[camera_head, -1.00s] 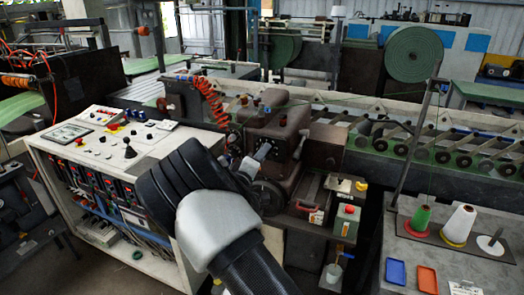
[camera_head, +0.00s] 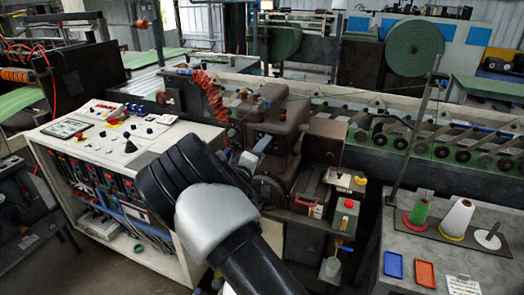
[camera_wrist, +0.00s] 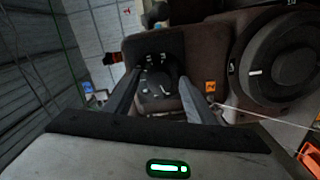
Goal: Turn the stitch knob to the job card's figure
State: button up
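The brown sewing head (camera_head: 277,125) stands in the middle of the head view. My gripper (camera_head: 262,146) is up against its near side, where its fingertips are hard to make out. In the wrist view my gripper (camera_wrist: 161,78) is open, with one finger on each side of a dark round knob (camera_wrist: 160,88). White marks lie on and around the knob, too small to read. I cannot tell whether the fingers touch it. A white printed card (camera_head: 463,285) lies on the grey table at lower right; its figures are illegible.
A dark handwheel (camera_wrist: 280,62) sits close to the right of the knob. A pale thread runs below the handwheel. A control cabinet (camera_head: 125,145) stands left of my arm. Thread cones (camera_head: 457,218), a blue tray (camera_head: 393,264) and an orange tray (camera_head: 426,274) are on the right table.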

jog(key=b+v, duration=0.1)
jog(key=v, duration=1.6)
jog(key=shift+s, duration=0.2)
jog(key=shift+a, duration=0.1)
jog(key=s+d+r+m+g+y, duration=0.4)
jog(key=d+r+m+g+y, duration=0.2)
jog(key=r+y, duration=0.45)
jog(key=s+d+m+g+h, duration=0.1)
jog(key=s+d, duration=0.4)
jog(key=s, duration=0.3)
jog(key=s+d+r+m+g+h, duration=0.1)
jog(key=s+d+g, duration=0.1)
jog(key=s+d, duration=0.3)
jog(key=s+d+m+g+h, duration=0.1)
jog(key=s+d, duration=0.4)
jog(key=s, duration=0.7)
jog(key=shift+r+m+g+h, duration=0.15)
jog(key=shift+m+g+h, duration=0.2)
jog(key=shift+m+g, duration=0.2)
